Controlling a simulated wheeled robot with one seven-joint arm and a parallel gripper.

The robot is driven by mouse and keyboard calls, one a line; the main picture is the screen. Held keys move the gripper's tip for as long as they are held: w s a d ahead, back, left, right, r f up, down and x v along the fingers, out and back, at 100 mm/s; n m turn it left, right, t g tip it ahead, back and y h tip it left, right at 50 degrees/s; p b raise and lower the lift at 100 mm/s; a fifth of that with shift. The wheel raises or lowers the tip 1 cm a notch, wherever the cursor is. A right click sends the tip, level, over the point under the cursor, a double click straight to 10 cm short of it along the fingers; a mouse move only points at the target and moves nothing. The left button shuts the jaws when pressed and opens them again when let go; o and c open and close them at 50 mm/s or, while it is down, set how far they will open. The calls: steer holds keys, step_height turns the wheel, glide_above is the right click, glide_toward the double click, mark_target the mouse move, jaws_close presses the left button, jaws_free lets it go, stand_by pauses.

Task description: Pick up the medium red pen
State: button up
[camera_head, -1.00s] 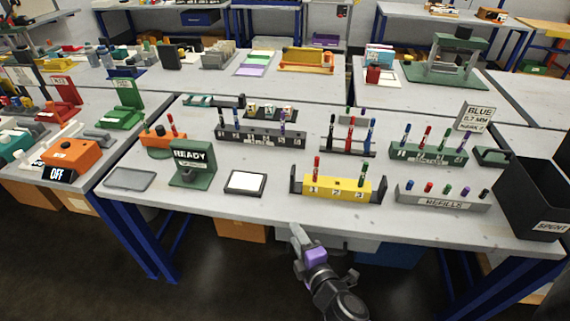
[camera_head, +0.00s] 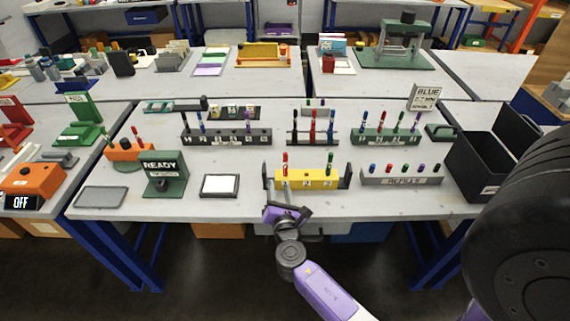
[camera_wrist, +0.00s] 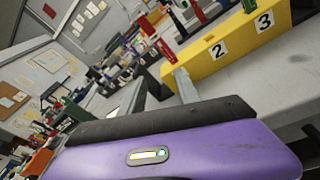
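Several red pens show, and I cannot tell which is the medium one. Other red pens stand in the dark rack (camera_head: 313,139) behind and in the green rack (camera_head: 386,138). My gripper (camera_head: 287,191) is just in front of the yellow block's left part. In the wrist view its two fingers (camera_wrist: 160,92) look apart with nothing between them, and the yellow block (camera_wrist: 225,48) is close by at the upper right.
A grey refills tray (camera_head: 402,181) stands right of the yellow block, with a black spent bin (camera_head: 482,165) beyond it. A white pad (camera_head: 220,185) and a green READY sign (camera_head: 163,172) stand to the left. A long dark rack (camera_head: 226,137) stands behind.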

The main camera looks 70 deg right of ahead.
mark_target(286, 164)
steer(key=d+r+n, duration=0.1)
steer(key=d+r+n+h, duration=0.1)
steer(key=d+r+n+g+h+p, duration=0.1)
steer(key=shift+s+d+r, duration=0.15)
steer(key=shift+s+d, duration=0.15)
steer(key=shift+w+d+r+n, duration=0.15)
steer(key=shift+d+n, duration=0.1)
steer(key=shift+n, duration=0.15)
steer(key=x, duration=0.5)
steer(key=p+x, duration=0.1)
steer(key=x, duration=0.1)
steer(key=shift+d+r, duration=0.2)
steer(key=shift+r, duration=0.15)
steer(key=shift+c, duration=0.2)
jaws_close()
